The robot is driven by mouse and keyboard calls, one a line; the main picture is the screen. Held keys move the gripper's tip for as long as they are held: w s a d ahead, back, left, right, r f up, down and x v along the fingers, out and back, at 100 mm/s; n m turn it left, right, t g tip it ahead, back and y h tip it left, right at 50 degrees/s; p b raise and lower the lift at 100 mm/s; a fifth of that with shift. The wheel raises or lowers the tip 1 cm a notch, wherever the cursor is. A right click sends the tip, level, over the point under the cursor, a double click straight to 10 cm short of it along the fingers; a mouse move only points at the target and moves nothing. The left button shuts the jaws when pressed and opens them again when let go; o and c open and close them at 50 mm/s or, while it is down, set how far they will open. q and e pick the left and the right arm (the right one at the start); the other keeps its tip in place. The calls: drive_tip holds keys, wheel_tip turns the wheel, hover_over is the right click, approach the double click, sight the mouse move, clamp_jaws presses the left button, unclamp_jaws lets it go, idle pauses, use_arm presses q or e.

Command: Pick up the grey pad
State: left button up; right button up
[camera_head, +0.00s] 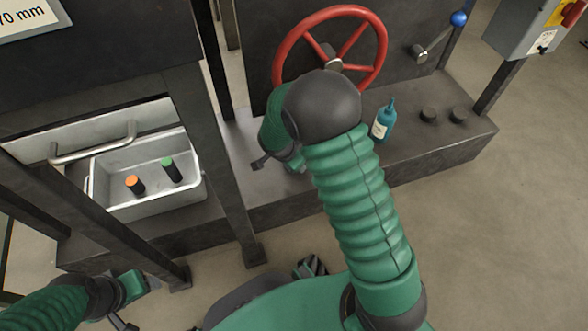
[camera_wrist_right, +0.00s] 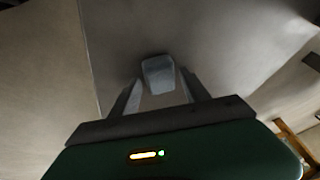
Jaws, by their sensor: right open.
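The grey pad (camera_wrist_right: 158,75) is a small pale grey block with rounded corners, seen in the right wrist view just beyond and between my fingertips. My right gripper (camera_wrist_right: 158,92) is open, with one finger on each side of the line to the pad. I cannot tell whether either finger touches it. In the head view my right gripper (camera_head: 277,163) is low over the dark bench, partly covered by my own arm, and I cannot make out the pad there. My left gripper (camera_head: 138,302) is at the lower left, away from the pad, its finger opening unclear.
A red handwheel (camera_head: 280,52) stands behind my right arm. A teal bottle (camera_head: 383,122) and two dark knobs (camera_head: 429,114) are on the dark bench (camera_head: 430,150). A metal tray (camera_head: 150,207) at left holds an orange-topped piece (camera_head: 134,185) and a green-topped piece (camera_head: 172,170). Upright posts flank it.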

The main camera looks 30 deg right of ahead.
drive_tip(key=shift+d+f, duration=0.1)
drive_tip(key=shift+f, duration=0.1)
clamp_jaws()
drive_tip(key=shift+w, duration=0.1)
